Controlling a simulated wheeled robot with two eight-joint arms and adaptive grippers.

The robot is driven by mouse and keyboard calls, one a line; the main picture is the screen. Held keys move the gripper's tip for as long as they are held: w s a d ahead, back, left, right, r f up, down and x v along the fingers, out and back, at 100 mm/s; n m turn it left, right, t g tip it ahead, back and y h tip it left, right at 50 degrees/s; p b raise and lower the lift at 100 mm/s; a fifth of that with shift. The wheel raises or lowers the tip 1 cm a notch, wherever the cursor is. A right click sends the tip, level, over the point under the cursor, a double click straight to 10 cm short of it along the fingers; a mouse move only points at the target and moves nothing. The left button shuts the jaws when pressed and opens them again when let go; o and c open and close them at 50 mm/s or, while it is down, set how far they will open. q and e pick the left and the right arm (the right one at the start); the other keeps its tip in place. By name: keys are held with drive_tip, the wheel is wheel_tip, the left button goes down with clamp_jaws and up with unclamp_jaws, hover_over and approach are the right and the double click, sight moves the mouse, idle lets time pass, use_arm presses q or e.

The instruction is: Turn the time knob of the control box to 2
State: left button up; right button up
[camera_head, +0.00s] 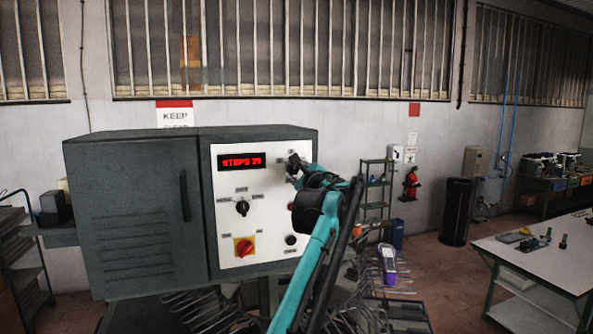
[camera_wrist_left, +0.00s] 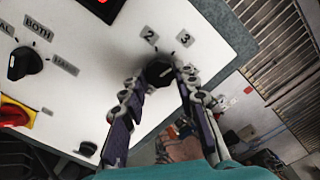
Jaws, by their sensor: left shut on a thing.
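The control box (camera_head: 140,215) is a dark grey cabinet with a white front panel (camera_head: 225,175). The time knob (camera_wrist_left: 158,72) is black and round, at the panel's upper right, with labels 2 (camera_wrist_left: 149,33) and 3 (camera_wrist_left: 186,39) beside it in the left wrist view. My left gripper (camera_head: 297,163) is at the knob, its fingers (camera_wrist_left: 163,80) on either side of it, shut on it. I cannot tell exactly where the knob's pointer stands. In the head view the gripper hides most of the knob and its labels. My right gripper is not in view.
The panel also has a red display (camera_head: 241,161), a black selector knob (camera_head: 242,208), a red and yellow switch (camera_head: 244,247) and a black button (camera_head: 291,240). A white-topped table (camera_head: 545,262) stands at the right.

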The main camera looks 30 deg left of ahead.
use_arm(q)
drive_tip(key=n, duration=0.6)
drive_tip(key=shift+n, duration=0.3)
drive_tip(key=n, duration=0.6)
idle(0.4)
drive_tip(key=o, duration=1.2)
drive_tip(key=shift+f, duration=0.1)
drive_tip(key=shift+c, duration=0.2)
drive_tip(key=v, duration=1.2)
drive_tip(key=shift+a, duration=0.1)
